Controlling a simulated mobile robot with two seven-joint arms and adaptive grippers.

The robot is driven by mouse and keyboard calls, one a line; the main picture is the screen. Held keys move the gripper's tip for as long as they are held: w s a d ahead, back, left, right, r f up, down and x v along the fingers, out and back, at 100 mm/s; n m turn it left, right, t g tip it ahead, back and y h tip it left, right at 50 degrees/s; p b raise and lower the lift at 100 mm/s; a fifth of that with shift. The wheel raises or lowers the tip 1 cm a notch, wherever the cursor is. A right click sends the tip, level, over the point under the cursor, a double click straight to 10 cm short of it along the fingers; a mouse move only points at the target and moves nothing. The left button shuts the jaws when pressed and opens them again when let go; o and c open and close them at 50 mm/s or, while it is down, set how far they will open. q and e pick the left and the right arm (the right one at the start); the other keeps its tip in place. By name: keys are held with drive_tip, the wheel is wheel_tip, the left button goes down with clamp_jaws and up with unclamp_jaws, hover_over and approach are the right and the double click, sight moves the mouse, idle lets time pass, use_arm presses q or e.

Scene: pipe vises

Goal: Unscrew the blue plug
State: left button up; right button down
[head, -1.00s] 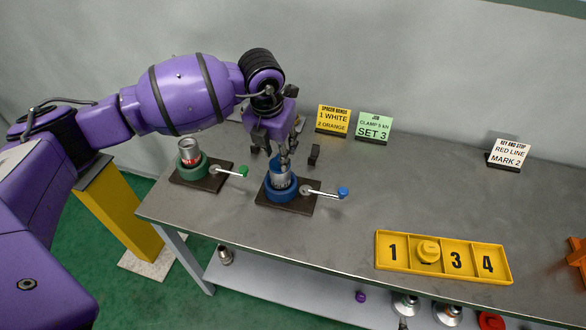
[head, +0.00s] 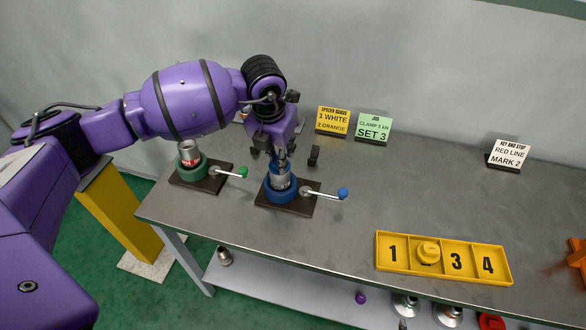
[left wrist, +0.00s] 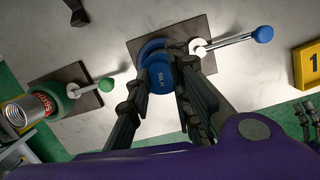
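A blue vise (head: 283,190) on a dark base holds a grey pipe (head: 282,179) upright. The blue plug (left wrist: 160,78) sits at the pipe's top; it also shows in the head view (head: 278,166), partly covered by a finger. My left gripper (head: 269,154) points down over the plug. In the left wrist view its fingers (left wrist: 162,72) stand on either side of the plug and look spread. The right finger overlaps the plug's edge; I cannot tell whether it touches. Dark finger-like parts (left wrist: 305,112) at the right edge of the left wrist view seem to be my right gripper; their opening is unclear.
A green vise (head: 193,171) with a red-marked pipe stands close on the left. The blue vise's handle (head: 342,193) reaches right. Signs (head: 374,126) stand behind. A yellow numbered tray (head: 392,265) lies at the front right. The table between is clear.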

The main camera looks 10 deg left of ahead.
use_arm(q)
drive_tip(key=shift+a+f+m+b, duration=0.1)
drive_tip(key=shift+f+m+b, duration=0.15)
drive_tip(key=shift+m, duration=0.85)
clamp_jaws()
drive_tip(key=m+h+b, duration=0.1)
drive_tip(key=m, duration=0.3)
drive_tip(key=shift+g, duration=0.3)
drive_tip(key=m+b, duration=0.1)
drive_tip(key=m, duration=0.2)
drive_tip(key=m+g+b, duration=0.1)
drive_tip(key=m, duration=0.3)
drive_tip(key=shift+h+b, duration=0.4)
drive_tip(key=shift+r+m, duration=0.15)
drive_tip(key=shift+m, duration=0.25)
drive_tip(key=shift+r, duration=0.15)
use_arm(e)
drive_tip(key=s+f+g, duration=0.1)
drive_tip(key=s+f, duration=0.4)
drive_tip(key=f, duration=0.3)
drive_tip(key=shift+r, duration=0.1)
